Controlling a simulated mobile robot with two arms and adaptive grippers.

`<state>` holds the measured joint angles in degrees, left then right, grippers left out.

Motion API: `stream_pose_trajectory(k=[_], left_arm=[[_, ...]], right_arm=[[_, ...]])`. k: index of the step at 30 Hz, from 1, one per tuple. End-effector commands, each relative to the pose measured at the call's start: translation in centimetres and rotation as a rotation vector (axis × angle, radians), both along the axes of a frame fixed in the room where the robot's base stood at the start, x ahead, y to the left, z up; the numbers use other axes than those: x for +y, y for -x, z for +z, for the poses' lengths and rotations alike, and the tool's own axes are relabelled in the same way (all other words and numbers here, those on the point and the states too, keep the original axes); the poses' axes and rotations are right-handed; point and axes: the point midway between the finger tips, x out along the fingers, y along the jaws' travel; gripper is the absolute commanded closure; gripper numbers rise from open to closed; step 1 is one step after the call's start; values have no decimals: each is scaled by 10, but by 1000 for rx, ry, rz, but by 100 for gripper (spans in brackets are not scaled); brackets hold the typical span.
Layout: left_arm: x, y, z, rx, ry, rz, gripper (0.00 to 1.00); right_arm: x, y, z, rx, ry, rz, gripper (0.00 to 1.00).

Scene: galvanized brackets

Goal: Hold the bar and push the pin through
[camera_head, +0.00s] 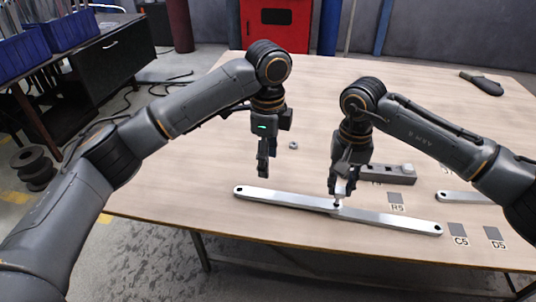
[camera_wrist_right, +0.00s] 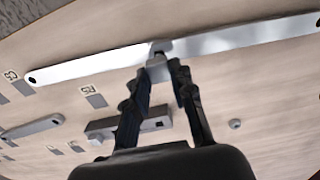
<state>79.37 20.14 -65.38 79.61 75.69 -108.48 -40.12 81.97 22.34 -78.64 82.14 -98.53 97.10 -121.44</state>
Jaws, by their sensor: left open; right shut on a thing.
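Two galvanized bars, a left bar (camera_head: 285,199) and a right bar (camera_head: 390,220), lie end to end near the table's front edge, their inner ends meeting or overlapping. My right gripper (camera_head: 342,192) is over this joint, shut on a small pin (camera_head: 337,204). In the right wrist view the pin (camera_wrist_right: 157,66) is between the fingertips at the joint; how deep it sits in the holes cannot be told. My left gripper (camera_head: 262,174) is open and empty, pointing down just behind the left bar and apart from it.
A grey block (camera_head: 400,175) stands behind the right gripper. A small ring (camera_head: 293,146) lies behind the bars. Another bar (camera_head: 462,197) lies at right, near dark label squares (camera_head: 458,229). A dark tool (camera_head: 482,83) lies at the back right. The table's left part (camera_head: 170,180) is clear.

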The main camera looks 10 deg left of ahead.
Motion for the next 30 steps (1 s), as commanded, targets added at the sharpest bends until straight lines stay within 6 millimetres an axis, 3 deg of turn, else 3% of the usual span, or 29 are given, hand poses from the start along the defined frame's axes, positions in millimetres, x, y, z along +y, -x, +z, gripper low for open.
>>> stream_pose_trajectory(k=[18,30], left_arm=[[1,0,-102,1,1,5,43],[0,0,-116,-1,2,5,43]], right_arm=[[0,0,0,0,0,0,100],[0,0,0,0,0,0,100]])
